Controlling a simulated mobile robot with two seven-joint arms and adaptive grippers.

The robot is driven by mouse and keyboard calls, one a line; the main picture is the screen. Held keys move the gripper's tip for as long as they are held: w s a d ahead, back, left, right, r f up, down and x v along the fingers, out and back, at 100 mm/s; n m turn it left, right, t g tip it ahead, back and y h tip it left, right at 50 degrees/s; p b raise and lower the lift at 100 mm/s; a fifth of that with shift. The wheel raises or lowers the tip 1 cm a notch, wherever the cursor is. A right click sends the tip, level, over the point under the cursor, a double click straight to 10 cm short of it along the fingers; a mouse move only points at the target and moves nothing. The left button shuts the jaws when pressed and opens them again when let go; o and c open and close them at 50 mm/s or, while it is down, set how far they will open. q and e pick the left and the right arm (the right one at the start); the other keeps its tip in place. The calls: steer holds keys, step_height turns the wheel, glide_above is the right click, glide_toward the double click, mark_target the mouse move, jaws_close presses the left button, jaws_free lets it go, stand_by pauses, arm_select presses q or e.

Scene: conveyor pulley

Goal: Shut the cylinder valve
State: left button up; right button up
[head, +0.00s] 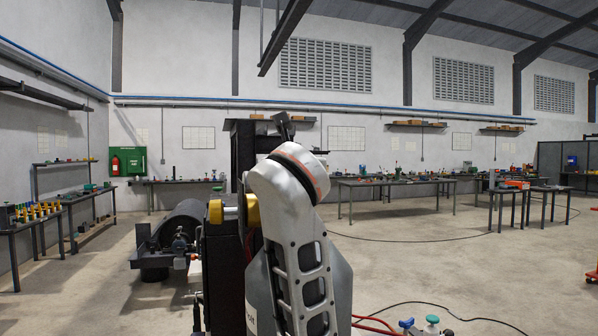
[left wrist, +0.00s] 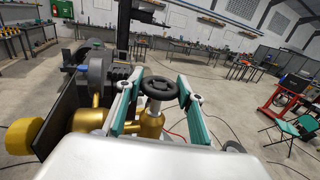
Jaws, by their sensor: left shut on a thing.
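In the left wrist view, a dark round handwheel (left wrist: 160,87) sits on top of a brass valve body (left wrist: 152,122). My left gripper (left wrist: 158,96) has its teal fingers on either side of the handwheel, shut on it. The handwheel looks roughly level. In the head view a silver arm link of mine fills the middle and hides the valve and the left gripper. A grey rounded body (head: 341,275), perhaps the cylinder, shows behind that link. My right gripper is in neither view.
Brass fittings and a yellow knob (left wrist: 23,136) lie close on the left in the wrist view. In the head view a dark roller (head: 183,222) stands left of my arm. Red hoses (head: 375,324) run along the floor at the front. Open floor lies to the right, before the workbenches (head: 395,182).

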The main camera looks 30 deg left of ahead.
arm_select(q)
steer(key=o, duration=1.1)
step_height(320, 180, up, 10)
steer(key=shift+f, duration=0.1)
